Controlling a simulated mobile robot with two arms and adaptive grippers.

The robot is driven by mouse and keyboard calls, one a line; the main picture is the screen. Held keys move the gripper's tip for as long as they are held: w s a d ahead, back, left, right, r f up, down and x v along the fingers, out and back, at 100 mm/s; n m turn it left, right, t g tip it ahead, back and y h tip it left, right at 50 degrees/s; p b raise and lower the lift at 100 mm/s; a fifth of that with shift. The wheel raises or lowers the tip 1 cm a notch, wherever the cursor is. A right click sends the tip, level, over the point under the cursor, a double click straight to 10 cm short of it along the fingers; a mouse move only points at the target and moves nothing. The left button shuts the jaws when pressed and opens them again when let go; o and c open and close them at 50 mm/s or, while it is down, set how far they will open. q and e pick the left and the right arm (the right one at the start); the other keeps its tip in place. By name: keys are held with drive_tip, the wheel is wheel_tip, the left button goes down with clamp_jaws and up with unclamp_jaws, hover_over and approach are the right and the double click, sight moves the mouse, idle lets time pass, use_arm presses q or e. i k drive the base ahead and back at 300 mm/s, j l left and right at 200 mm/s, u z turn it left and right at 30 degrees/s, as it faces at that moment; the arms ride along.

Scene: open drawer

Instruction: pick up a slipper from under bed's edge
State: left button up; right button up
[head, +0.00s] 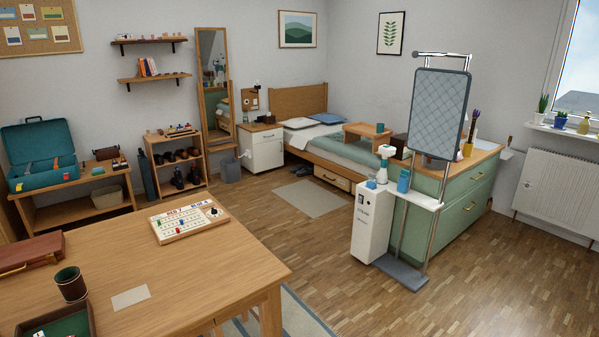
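The bed (330,143) stands against the back wall, with a wooden frame and a pale green cover. A small dark shape (299,170), which looks like a slipper or a pair, lies on the floor at the bed's near edge, left of the under-bed drawer (332,178). It is too small to make out clearly, and part of it may be hidden under the bed. Neither of my grippers is in view.
A wooden table (190,270) with a game board fills the near left. A grey-beige rug (310,197) lies before the bed. A white steamer unit (372,225) and green dresser (440,205) stand to the right. Wood floor (270,230) is clear between.

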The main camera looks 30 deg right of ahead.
sight(300, 168)
drive_tip(key=i+l, duration=0.15)
drive_tip(key=i+l+z, duration=0.2)
drive_tip(key=l+z, duration=0.3)
drive_tip(key=i+l+z, duration=0.2)
drive_tip(key=z, duration=0.25)
drive_tip(key=i+l+z, duration=0.15)
drive_tip(key=i+z, duration=0.2)
drive_tip(key=z, duration=0.15)
drive_tip(key=i+l+z, duration=0.2)
drive_tip(key=i+z, duration=0.3)
drive_tip(key=i+l+z, duration=0.1)
drive_tip(key=i+z, duration=0.35)
drive_tip(key=i+u, duration=0.3)
drive_tip(key=i+l+u, duration=0.1)
drive_tip(key=i+u, duration=0.15)
drive_tip(key=i, duration=0.2)
drive_tip(key=i+j+u, duration=0.15)
drive_tip(key=i+u, duration=0.45)
drive_tip(key=u, duration=0.25)
drive_tip(key=i+u, duration=0.85)
drive_tip(key=i, duration=1.15)
drive_tip(key=i+j+z, duration=0.1)
drive_tip(key=i+z, duration=0.4)
drive_tip(key=i, duration=1.45)
drive_tip(key=i+u, duration=0.5)
drive_tip(key=i, duration=0.65)
drive_tip(key=l, duration=0.1)
